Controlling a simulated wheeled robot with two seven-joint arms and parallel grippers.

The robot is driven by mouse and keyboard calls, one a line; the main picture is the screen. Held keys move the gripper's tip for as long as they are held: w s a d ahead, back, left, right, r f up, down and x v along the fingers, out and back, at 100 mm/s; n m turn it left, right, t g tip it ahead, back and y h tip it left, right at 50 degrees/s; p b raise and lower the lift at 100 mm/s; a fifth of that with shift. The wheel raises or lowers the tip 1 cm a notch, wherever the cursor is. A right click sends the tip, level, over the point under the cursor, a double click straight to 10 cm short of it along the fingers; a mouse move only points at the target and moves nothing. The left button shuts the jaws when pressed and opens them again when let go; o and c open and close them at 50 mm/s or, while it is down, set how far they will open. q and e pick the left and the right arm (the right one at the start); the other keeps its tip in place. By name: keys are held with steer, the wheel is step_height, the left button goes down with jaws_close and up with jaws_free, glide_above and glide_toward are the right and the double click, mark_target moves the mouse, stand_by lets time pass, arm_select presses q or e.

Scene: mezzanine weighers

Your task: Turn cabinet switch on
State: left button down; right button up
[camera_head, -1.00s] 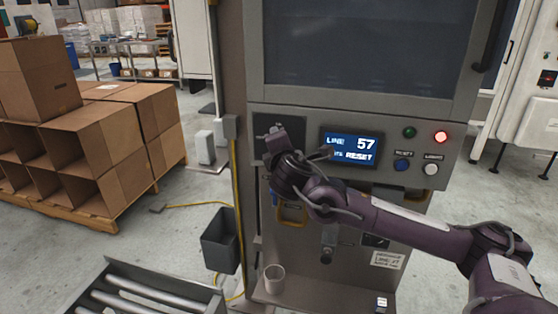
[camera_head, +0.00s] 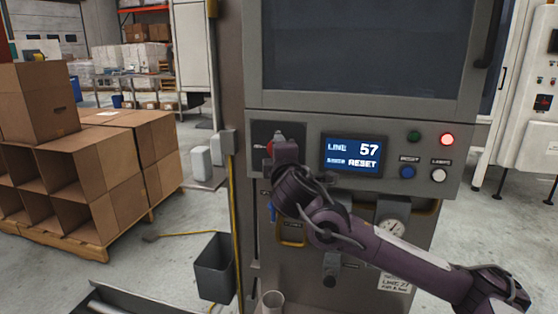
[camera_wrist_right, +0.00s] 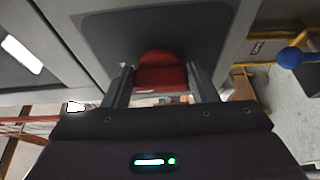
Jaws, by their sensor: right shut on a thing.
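The grey cabinet (camera_head: 300,118) stands in front of me with a dark switch plate (camera_head: 262,133) at the left of its panel. A red switch handle (camera_wrist_right: 160,72) projects from this plate in the right wrist view. My right gripper (camera_wrist_right: 160,80) is shut on the red handle, with one finger on each side. In the head view my right gripper (camera_head: 281,143) and wrist cover most of the handle. The panel display (camera_head: 352,157) reads LINE 57 and RESET. My left gripper is not in view.
A red lamp (camera_head: 447,140) is lit, beside a dark green lamp (camera_head: 414,136). Blue (camera_head: 408,172) and white (camera_head: 438,175) buttons sit below. A gauge (camera_head: 393,229) and a cup (camera_head: 272,302) are lower down. Cardboard boxes (camera_head: 90,160) stand left. A grey bin (camera_head: 215,268) stands on the floor.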

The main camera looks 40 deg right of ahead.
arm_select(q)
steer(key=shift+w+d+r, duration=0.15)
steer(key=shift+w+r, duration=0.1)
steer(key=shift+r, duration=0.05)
arm_select(e)
steer(key=shift+f, duration=0.1)
steer(key=o, duration=1)
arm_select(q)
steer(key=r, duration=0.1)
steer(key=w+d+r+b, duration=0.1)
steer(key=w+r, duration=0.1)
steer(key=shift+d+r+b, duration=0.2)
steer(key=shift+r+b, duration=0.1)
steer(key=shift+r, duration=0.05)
arm_select(e)
steer(key=v, duration=0.8)
